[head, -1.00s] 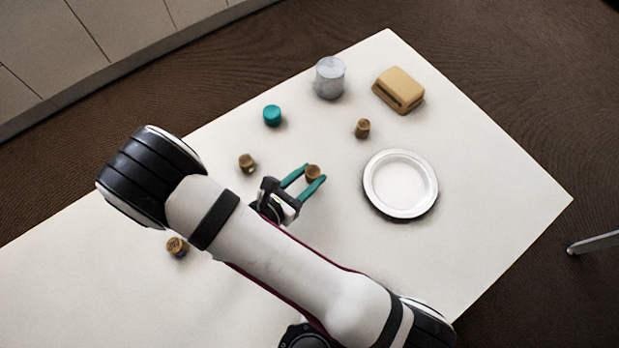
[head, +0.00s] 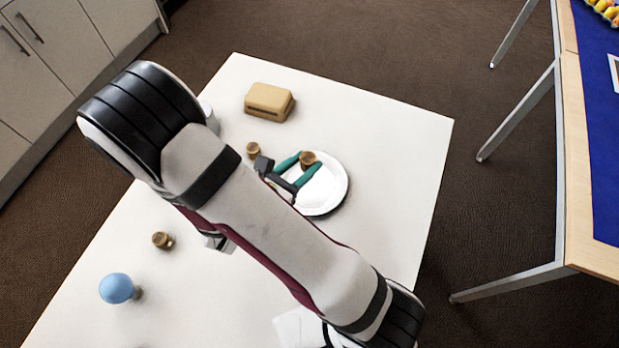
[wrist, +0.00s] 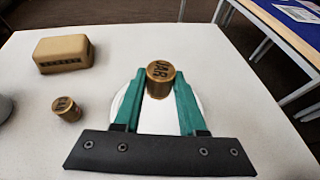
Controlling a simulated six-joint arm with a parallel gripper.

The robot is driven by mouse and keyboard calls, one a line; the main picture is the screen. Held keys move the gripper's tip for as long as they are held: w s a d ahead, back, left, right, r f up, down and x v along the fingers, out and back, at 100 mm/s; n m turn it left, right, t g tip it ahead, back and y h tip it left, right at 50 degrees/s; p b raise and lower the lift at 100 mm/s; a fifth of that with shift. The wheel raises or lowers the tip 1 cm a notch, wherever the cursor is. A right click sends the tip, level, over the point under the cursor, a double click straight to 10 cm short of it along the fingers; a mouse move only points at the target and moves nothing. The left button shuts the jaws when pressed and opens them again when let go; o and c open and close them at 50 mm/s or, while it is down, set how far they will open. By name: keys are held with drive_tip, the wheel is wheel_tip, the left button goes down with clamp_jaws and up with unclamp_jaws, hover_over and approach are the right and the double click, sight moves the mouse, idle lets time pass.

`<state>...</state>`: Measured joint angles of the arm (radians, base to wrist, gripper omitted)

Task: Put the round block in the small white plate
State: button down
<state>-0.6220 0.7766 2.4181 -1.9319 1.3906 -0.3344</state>
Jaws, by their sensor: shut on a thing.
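The round block (head: 308,158) is a small brown-gold cylinder with dark marks on its top. It sits between the fingertips of my gripper (head: 309,164), whose green fingers are shut on it. In the wrist view the block (wrist: 160,74) is upright at the fingertips. The small white plate (head: 328,203) is round and lies on the table. My gripper and the block are over the plate in the head view. In the wrist view the fingers and block partly cover the plate (wrist: 154,122). The height of the block above it is hard to tell.
A similar brown cylinder (head: 253,150) stands left of the plate, and another (head: 162,240) farther left. A tan box (head: 268,102) lies at the back. A blue rounded thing (head: 117,288) is at lower left. A grey cylinder (head: 207,112) is mostly hidden behind my arm. The table's right side is clear.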

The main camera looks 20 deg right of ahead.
sight(307, 188)
drive_tip(key=f, duration=0.8)
drive_tip(key=shift+d, duration=0.3)
drive_tip(key=shift+f, duration=0.15)
drive_tip(key=shift+c, duration=2.4)
unclamp_jaws()
